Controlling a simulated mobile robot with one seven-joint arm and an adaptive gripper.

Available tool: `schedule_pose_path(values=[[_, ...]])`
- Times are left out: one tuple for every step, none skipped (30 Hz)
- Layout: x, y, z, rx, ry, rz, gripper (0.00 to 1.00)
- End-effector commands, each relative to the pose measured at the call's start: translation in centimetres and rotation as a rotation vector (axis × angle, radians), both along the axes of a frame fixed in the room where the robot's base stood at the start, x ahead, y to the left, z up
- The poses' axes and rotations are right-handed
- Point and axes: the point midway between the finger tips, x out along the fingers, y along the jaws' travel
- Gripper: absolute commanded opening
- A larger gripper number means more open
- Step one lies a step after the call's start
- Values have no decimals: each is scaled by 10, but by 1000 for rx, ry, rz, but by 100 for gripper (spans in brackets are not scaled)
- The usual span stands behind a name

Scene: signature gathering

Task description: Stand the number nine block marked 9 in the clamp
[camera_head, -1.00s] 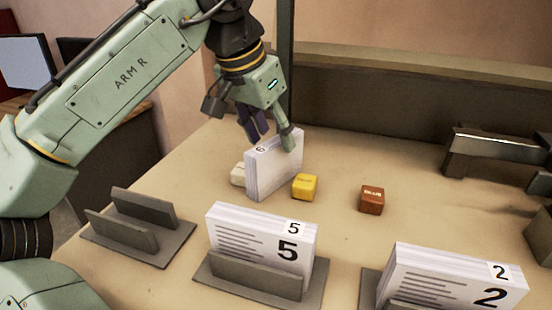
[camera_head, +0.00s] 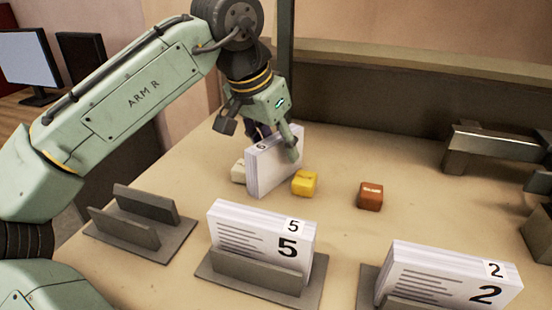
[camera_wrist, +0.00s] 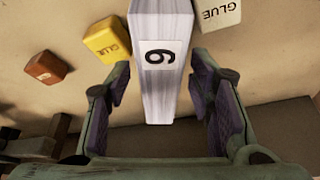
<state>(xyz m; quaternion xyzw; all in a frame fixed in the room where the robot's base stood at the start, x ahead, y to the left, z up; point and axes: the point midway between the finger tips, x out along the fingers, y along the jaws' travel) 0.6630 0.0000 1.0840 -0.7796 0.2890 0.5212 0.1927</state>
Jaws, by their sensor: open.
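The number nine block is a white stack of sheets (camera_head: 272,168) standing on the table, left of the yellow block. In the wrist view its narrow top face (camera_wrist: 157,85) carries a digit tag that reads like a 6 from this side; the wrist view seems turned, as the GLUE lettering at right is upside down. My gripper (camera_head: 276,146) is open, its fingers on either side of the block's upper end. In the wrist view gaps show between fingers and block. An empty grey clamp (camera_head: 124,228) with two upright plates sits at the front left.
A block marked 5 (camera_head: 262,235) and a block marked 2 (camera_head: 440,275) stand in clamps along the front. A yellow glue block (camera_head: 305,183) and a pale glue block (camera_wrist: 219,12) lie close beside the stack. A red-brown block (camera_head: 370,195) lies further right.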

Motion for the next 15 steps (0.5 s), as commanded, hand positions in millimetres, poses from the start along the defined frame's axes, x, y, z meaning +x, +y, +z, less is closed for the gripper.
schedule_pose_path(values=[[0, 0, 0, 0, 0, -1, 48], [0, 0, 0, 0, 0, 0, 48], [0, 0, 0, 0, 0, 0, 48], [0, 0, 0, 1, -1, 0, 48], [0, 0, 0, 1, -1, 0, 48], [0, 0, 0, 1, -1, 0, 48], [0, 0, 0, 1, -1, 0, 48], [0, 0, 0, 1, -1, 0, 48], [0, 0, 0, 1, -1, 0, 46], [0, 0, 0, 1, -1, 0, 44], [0, 0, 0, 1, -1, 0, 42], [0, 0, 0, 1, -1, 0, 39], [0, 0, 0, 1, -1, 0, 37], [0, 0, 0, 1, -1, 0, 35], [0, 0, 0, 1, -1, 0, 32]])
